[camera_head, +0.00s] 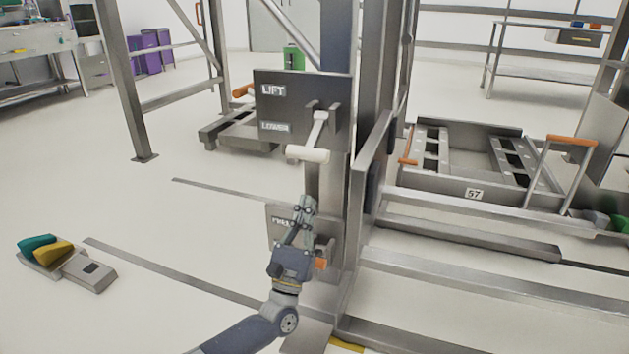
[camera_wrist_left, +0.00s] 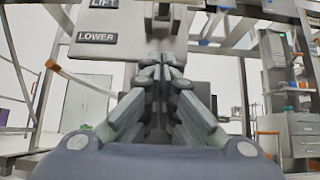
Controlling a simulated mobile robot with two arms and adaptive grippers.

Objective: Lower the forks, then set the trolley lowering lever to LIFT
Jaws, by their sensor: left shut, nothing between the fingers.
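The lever plate (camera_head: 285,90) is dark metal, marked LIFT above and LOWER below, on the trolley mast. The lowering lever (camera_head: 307,153) has a pale cylindrical handle and hangs downward, its handle slightly below the LOWER label. My left gripper (camera_head: 308,203) is shut and empty, pointing up just below the handle and apart from it in the head view. In the left wrist view the closed fingers (camera_wrist_left: 162,72) stand below the LOWER label (camera_wrist_left: 97,38); they hide what lies behind them. Long low metal bars (camera_head: 470,240), possibly the forks, run right near the floor. My right gripper is out of view.
A smaller plate (camera_head: 280,222) with partly hidden lettering sits behind my left gripper, with an orange part (camera_head: 320,264) beside it. A metal bin frame marked 57 (camera_head: 474,194) stands right. A pedal-like block (camera_head: 88,270) lies left. Floor at left is mostly clear.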

